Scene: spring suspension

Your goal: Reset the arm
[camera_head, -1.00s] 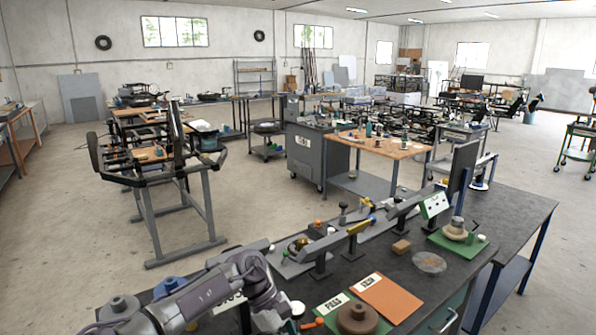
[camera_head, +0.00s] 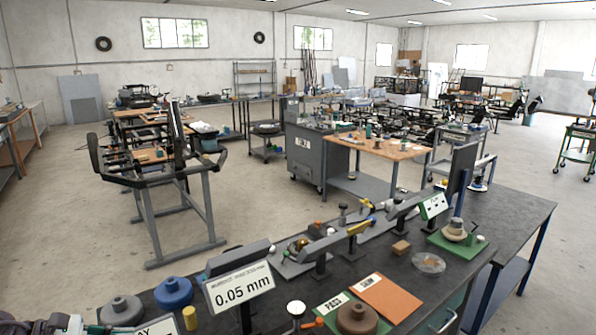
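Neither of my grippers can be made out in the head view. Something grey and dark sits at the bottom left corner, cut off by the edge; I cannot tell whether it is part of my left arm. No part of my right arm shows. A display reading 0.05 mm (camera_head: 239,288) stands on the dark workbench (camera_head: 455,270), facing me. A grey knobbed weight (camera_head: 121,309) and a blue knobbed weight (camera_head: 173,292) are left of it. A small yellow cylinder (camera_head: 190,318) stands in front of them.
A wooden block (camera_head: 401,247), a clear round dish (camera_head: 428,263) and a green-based fixture (camera_head: 456,237) are farther right.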

